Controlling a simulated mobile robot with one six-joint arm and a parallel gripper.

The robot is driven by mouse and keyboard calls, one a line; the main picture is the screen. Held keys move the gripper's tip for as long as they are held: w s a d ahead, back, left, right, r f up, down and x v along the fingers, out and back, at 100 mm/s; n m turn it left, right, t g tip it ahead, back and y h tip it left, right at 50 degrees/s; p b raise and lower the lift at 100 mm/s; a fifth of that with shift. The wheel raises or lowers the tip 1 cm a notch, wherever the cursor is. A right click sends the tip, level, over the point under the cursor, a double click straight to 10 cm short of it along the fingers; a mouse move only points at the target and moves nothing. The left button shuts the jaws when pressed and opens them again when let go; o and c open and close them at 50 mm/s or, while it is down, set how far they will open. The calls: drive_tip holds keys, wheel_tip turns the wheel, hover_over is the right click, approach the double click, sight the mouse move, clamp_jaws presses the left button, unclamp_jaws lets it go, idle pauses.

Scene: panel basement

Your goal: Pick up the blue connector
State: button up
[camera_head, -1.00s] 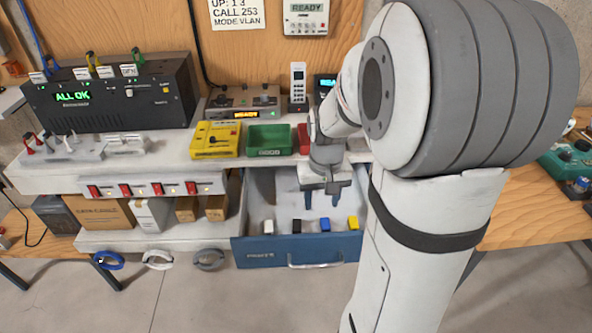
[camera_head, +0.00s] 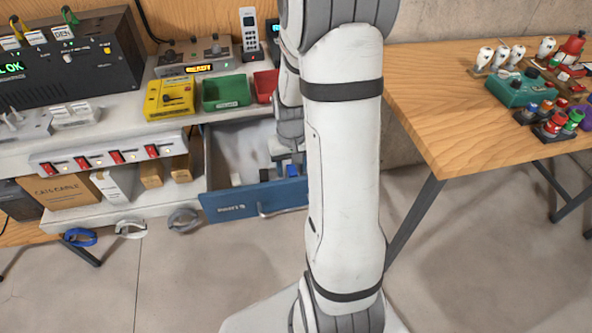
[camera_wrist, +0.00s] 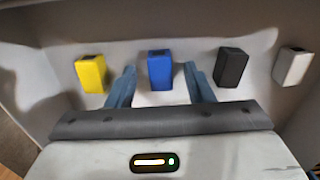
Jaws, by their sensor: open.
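The blue connector (camera_wrist: 160,70) stands upright in the open blue drawer, between a yellow connector (camera_wrist: 91,74) and a black connector (camera_wrist: 230,67). A white connector (camera_wrist: 292,67) is at the far right of the wrist view. My gripper (camera_wrist: 160,68) is open, with one finger on each side of the blue connector and visible gaps on both sides. In the head view, my gripper (camera_head: 287,160) is down in the drawer (camera_head: 235,209). There the white connector (camera_head: 236,180) and black connector (camera_head: 264,175) show, and my arm hides the yellow one.
The drawer's front wall and sides surround the connectors. Above it on the bench are a yellow box (camera_head: 170,98), a green bin (camera_head: 226,93) and a red bin (camera_head: 265,84). A wooden table (camera_head: 440,100) with several devices stands at right.

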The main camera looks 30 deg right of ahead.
drive_tip(key=shift+c, duration=0.5)
clamp_jaws()
